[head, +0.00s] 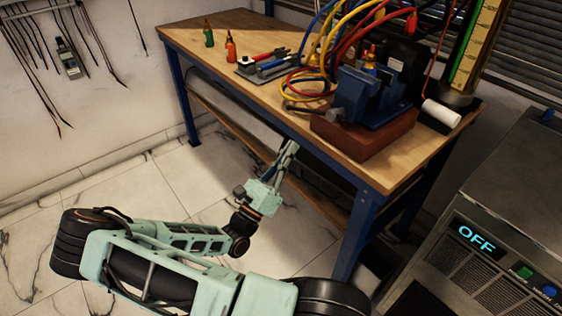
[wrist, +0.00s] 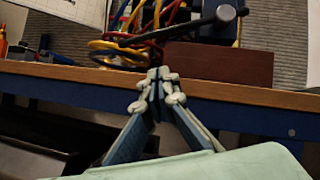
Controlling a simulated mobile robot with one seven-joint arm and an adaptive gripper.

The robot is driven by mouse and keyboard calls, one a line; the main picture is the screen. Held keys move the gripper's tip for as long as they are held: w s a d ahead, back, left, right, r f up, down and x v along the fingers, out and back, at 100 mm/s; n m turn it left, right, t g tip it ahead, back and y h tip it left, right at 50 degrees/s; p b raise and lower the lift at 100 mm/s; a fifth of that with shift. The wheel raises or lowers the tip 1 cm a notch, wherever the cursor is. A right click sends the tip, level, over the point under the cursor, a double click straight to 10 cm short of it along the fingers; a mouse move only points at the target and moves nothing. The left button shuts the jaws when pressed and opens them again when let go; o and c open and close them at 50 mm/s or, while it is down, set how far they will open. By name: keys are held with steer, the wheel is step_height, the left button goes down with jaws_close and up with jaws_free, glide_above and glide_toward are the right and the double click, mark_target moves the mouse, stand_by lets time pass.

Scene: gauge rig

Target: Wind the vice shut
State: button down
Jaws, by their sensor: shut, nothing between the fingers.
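The blue vice (head: 358,95) stands on a red-brown block (head: 365,138) at the front edge of the workbench (head: 425,165). Its dark handle (head: 300,108) sticks out to the left of the vice body. In the wrist view the handle (wrist: 205,21) is a dark bar with a round knob, above the block (wrist: 225,63). The gap between the vice jaws is not clear in either view. My gripper (head: 291,145) is shut and empty, in front of the bench edge, below and apart from the handle. Its closed fingertips (wrist: 157,74) show in the wrist view.
Looped red, yellow and blue cables (head: 310,75) lie left of and behind the vice. Tools (head: 268,63) and small bottles (head: 230,47) stand farther left. A grey machine reading OFF (head: 475,240) stands at right. The floor left of the bench is clear.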

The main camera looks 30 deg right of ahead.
steer(key=shift+w+d+r+b, duration=0.15)
steer(key=shift+w+d+r, duration=0.35)
steer(key=shift+r, duration=0.45)
steer(key=shift+w+d+r+b, duration=0.1)
steer(key=shift+w+d+r, duration=0.2)
steer(key=shift+d+r, duration=0.5)
steer(key=shift+w+d+r+b, duration=0.15)
steer(key=shift+w+d+r, duration=0.3)
steer(key=shift+r, duration=0.6)
steer(key=shift+w+r+m+g+h+p, duration=0.2)
steer(key=shift+r+m+g+h+p, duration=0.25)
steer(key=shift+m, duration=0.35)
steer(key=shift+w+r+m+g, duration=0.25)
steer(key=shift+m+g, duration=0.2)
steer(key=shift+m, duration=0.15)
